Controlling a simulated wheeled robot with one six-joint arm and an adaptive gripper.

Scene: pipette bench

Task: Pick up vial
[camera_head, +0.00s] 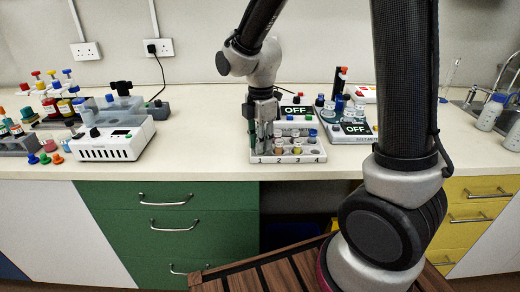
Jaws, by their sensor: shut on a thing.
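A white vial rack (318,156) stands near the bench's front edge, with slots numbered 1 to 4. My gripper (264,138) points straight down over the rack's left end, around slots 1 and 2. It is shut on a vial, which its fingers mostly hide; I cannot tell the vial's colour or whether it has left its slot. Other small capped vials stand to the right of my fingers: one at slot 2 (279,144), one at slot 3 (297,146), and one with a blue cap (312,136) farther right.
Two devices with OFF displays stand behind the rack (295,110) and to its right (356,129). A white device (115,140) and racks of coloured bottles are at left. Grey bottles (489,112) stand at far right. Bare bench (200,150) lies left of the rack.

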